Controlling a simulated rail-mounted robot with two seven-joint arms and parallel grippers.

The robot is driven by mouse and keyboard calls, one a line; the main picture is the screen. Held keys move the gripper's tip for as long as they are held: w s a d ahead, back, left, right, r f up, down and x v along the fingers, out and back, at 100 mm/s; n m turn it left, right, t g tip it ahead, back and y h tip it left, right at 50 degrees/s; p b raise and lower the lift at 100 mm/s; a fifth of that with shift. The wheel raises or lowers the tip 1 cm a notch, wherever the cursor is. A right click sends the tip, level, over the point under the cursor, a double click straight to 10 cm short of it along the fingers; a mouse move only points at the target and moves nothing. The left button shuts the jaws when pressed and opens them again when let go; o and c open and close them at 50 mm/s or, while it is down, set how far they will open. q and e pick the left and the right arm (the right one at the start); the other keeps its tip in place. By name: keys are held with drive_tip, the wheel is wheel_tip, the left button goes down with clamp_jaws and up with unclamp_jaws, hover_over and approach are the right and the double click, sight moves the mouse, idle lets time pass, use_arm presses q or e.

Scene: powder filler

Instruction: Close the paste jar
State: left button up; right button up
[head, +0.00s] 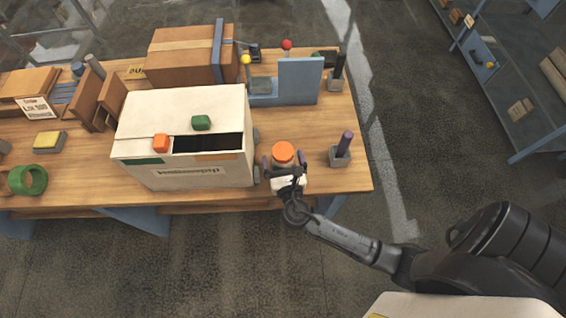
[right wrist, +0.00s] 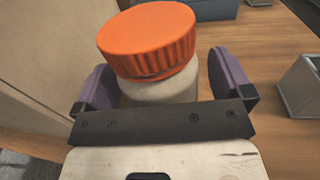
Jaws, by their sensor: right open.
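The paste jar has a pale body (right wrist: 160,92) and a ribbed orange lid (right wrist: 148,40). It stands near the front right of the wooden table, and its orange lid also shows in the head view (head: 283,152). The lid sits on top of the jar and looks slightly tilted in the right wrist view; whether it is screwed down I cannot tell. My right gripper (head: 284,165) is open, with its purple fingers on either side of the jar body, below the lid. Gaps show between the fingers and the jar. My left gripper is not in view.
A large white box (head: 190,125) with an open slot stands close to the left of the jar. A grey holder with a purple stick (head: 343,150) stands to the right. A blue fixture (head: 298,80) is behind. The table's front edge is close.

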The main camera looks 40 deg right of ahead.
sight(285, 162)
drive_tip(key=c, duration=1.3)
drive_tip(key=shift+o, duration=0.2)
drive_tip(key=shift+r, duration=0.1)
drive_tip(key=shift+r, duration=0.1)
wheel_tip(285, 162, up, 4)
drive_tip(key=shift+p, duration=0.95)
drive_tip(key=s+d+r+p, duration=0.1)
drive_tip(key=s+d+r, duration=0.1)
drive_tip(key=s, duration=0.3)
drive_tip(key=s+d+r+p, duration=0.1)
drive_tip(key=s+d+r, duration=0.2)
drive_tip(key=s+r, duration=0.1)
drive_tip(key=shift+s+r+p, duration=0.3)
drive_tip(key=shift+s+r, duration=0.1)
drive_tip(key=shift+s, duration=0.35)
